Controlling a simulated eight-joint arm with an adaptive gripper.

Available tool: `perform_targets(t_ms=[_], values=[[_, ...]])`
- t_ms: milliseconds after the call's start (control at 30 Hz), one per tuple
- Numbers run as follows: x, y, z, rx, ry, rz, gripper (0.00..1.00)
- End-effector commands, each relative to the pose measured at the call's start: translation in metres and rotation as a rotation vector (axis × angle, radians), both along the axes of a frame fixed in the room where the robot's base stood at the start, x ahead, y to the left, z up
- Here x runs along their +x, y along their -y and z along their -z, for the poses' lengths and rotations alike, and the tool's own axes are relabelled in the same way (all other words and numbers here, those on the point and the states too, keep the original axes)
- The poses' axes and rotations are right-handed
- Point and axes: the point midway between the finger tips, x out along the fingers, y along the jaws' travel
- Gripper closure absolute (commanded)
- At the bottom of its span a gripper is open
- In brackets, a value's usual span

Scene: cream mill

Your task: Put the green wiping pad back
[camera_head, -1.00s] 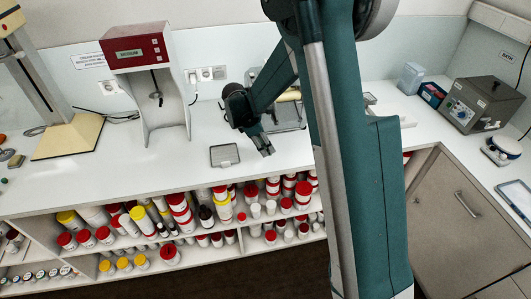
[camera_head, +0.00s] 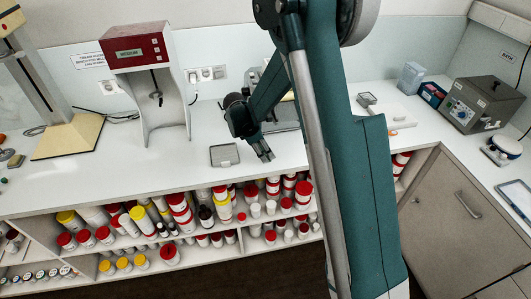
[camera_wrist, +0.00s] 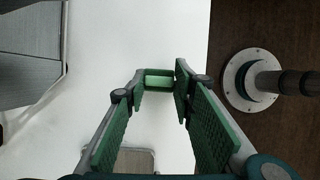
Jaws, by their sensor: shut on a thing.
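My gripper (camera_wrist: 161,84) shows in the wrist view with its two green-lined fingers closed around a small green block, the green wiping pad (camera_wrist: 157,80), at the fingertips. In the head view my gripper (camera_head: 266,155) points down over the white counter, near its front edge, but the pad cannot be made out there. A small grey rectangular tray (camera_head: 224,155) lies on the counter just left of my gripper. Its edge also shows at the bottom of the wrist view (camera_wrist: 134,160).
A red-topped mixer (camera_head: 137,47) stands at the back left. Behind my gripper, a grey metal item (camera_head: 283,118) is partly hidden by my arm. Shelves of red- and yellow-lidded jars (camera_head: 180,211) lie below the counter (camera_head: 110,180). A grey device (camera_head: 484,103) stands at the right.

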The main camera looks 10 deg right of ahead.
Motion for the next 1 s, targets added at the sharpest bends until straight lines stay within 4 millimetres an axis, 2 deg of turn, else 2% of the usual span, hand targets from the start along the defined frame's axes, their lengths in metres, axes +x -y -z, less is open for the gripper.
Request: perform_targets(t_ms=[33,67,167,700,1000], values=[[0.0,0.0,0.002,0.0,0.0,0.0,0.86],[0.0,0.0,0.002,0.0,0.0,0.0,0.73],[0.0,0.0,0.002,0.0,0.0,0.0,0.6],[0.0,0.0,-0.003,0.0,0.0,0.0,0.59],[-0.001,-0.013,-0.031,0.0,-0.001,-0.002,0.59]])
